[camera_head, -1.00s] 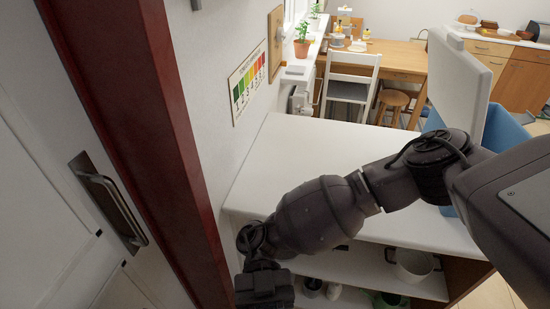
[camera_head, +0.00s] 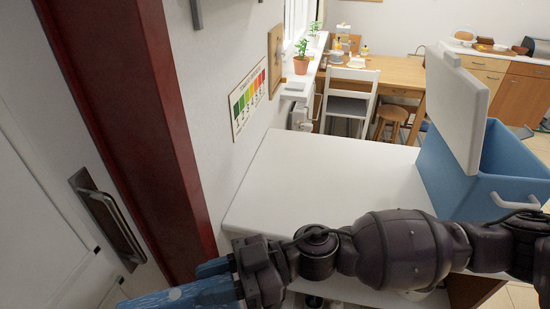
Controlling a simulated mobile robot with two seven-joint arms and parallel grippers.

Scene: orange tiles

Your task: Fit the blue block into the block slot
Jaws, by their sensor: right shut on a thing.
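My right gripper (camera_head: 222,282) is at the bottom left of the head view, at the end of my dark arm that comes in from the right. It is shut on the blue block (camera_head: 165,298), which has a streaked surface and a small pale spot. The block is partly cut off by the bottom edge. A smaller blue part shows just above it, and I cannot tell whether it belongs to the block. The block is in front of the red-brown post's lower end. I cannot make out the block slot. My left gripper is not in view.
A blue bin (camera_head: 510,165) with a raised white lid (camera_head: 455,105) is at the right. The red-brown post (camera_head: 125,110) and a white door with a handle (camera_head: 108,222) are at the left.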

